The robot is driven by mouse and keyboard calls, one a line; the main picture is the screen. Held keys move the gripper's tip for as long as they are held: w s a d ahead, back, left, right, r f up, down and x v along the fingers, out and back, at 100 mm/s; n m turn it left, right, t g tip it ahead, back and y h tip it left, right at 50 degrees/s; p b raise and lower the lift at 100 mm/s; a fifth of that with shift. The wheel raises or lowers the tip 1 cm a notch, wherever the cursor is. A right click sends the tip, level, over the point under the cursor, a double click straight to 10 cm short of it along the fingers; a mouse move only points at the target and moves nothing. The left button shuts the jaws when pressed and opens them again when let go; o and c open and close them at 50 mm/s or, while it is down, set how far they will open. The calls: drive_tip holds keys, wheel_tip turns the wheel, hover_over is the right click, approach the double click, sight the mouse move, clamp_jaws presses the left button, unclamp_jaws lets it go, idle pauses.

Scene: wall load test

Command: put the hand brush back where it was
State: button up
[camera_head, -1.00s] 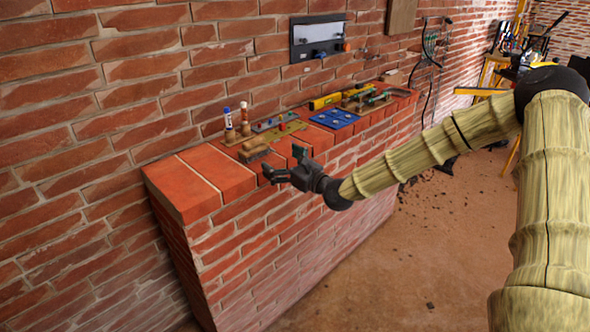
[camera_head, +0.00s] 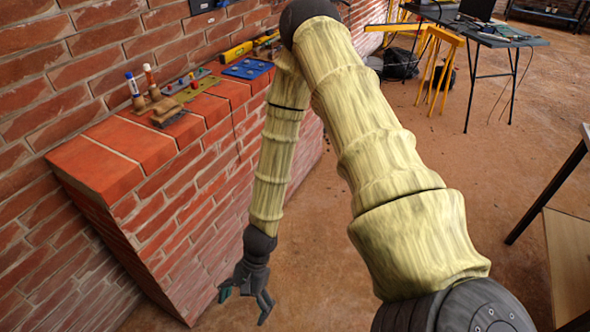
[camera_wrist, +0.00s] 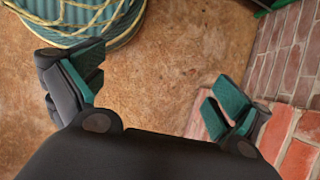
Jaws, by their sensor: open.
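A small brown block-like object that looks like the hand brush (camera_head: 170,112) lies on top of the low brick wall (camera_head: 98,168), near its front edge, in the head view. It is too small there to make out its bristles clearly. My gripper (camera_head: 245,299) hangs low in front of the wall, below its top and well apart from the brush. It is open and empty. In the wrist view my gripper (camera_wrist: 155,95) has its teal-padded fingers spread over bare floor. The brush does not show in that view.
Two upright bottle-like items (camera_head: 134,90), a blue plate (camera_head: 248,68) and a yellow level (camera_head: 236,52) are also on the wall top. A yellow trestle (camera_head: 440,62) stands behind.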

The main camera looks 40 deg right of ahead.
drive_tip(key=s+d+f+n+t+h, duration=0.1)
drive_tip(key=s+d+f+n+h, duration=0.1)
drive_tip(key=s+n, duration=0.4)
drive_tip(key=s+d+f+n+h, duration=0.3)
drive_tip(key=s+d+f+n, duration=0.1)
drive_tip(key=s+n, duration=0.3)
drive_tip(key=shift+s+d+f+t+h, duration=0.2)
drive_tip(key=shift+s+f+t+h, duration=0.15)
drive_tip(key=shift+f, duration=0.2)
